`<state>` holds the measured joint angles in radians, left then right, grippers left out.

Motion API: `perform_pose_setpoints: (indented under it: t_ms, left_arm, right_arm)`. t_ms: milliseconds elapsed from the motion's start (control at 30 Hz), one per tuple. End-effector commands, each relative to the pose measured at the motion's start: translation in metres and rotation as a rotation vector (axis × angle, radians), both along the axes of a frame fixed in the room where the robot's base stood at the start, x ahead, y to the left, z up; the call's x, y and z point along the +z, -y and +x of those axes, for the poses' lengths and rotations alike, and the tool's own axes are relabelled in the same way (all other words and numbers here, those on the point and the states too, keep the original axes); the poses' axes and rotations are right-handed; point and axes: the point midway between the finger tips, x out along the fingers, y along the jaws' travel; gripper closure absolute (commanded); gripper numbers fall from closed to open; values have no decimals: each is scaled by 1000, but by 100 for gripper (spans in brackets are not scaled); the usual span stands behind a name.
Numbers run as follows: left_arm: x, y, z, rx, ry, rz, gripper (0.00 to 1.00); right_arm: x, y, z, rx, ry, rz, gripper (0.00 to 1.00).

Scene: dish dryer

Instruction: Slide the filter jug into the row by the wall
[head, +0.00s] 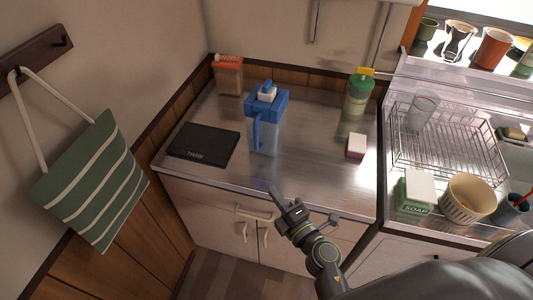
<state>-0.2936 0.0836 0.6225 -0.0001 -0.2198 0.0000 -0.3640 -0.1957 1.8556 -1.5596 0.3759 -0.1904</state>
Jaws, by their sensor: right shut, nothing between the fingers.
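The filter jug (266,125) has a blue lid and handle and a clear body. It stands upright near the middle of the metal counter, its handle toward the front left. Along the back wall stand an orange-lidded container (228,76) at the left and a green-lidded jar (357,95) at the right, with a gap between them. My right gripper (278,197) is shut and empty, in front of the counter's front edge, below the jug and apart from it. My left gripper is not in view.
A black flat scale (204,144) lies left of the jug. A small red and white box (356,147) sits to its right. A striped bag (92,182) hangs at left.

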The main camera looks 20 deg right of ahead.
Motion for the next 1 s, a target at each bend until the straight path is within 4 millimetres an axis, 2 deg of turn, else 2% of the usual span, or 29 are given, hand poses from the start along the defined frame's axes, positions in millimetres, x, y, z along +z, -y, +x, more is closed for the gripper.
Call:
perform_pose_setpoints:
  t_ms: [167,333,667,800,1000]
  left_arm:
    - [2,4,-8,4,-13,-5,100]
    - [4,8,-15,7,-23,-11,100]
    - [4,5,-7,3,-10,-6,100]
    - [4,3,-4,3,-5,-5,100]
    - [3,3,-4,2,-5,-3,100]
  right_arm:
    - [3,-4,15,3,5,-5,100]
    - [3,-11,44,4,5,-5,100]
    - [2,-24,101,2,4,-3,100]
    - [1,-9,118,2,4,-6,100]
    - [0,-2,130,0,2,-4,100]
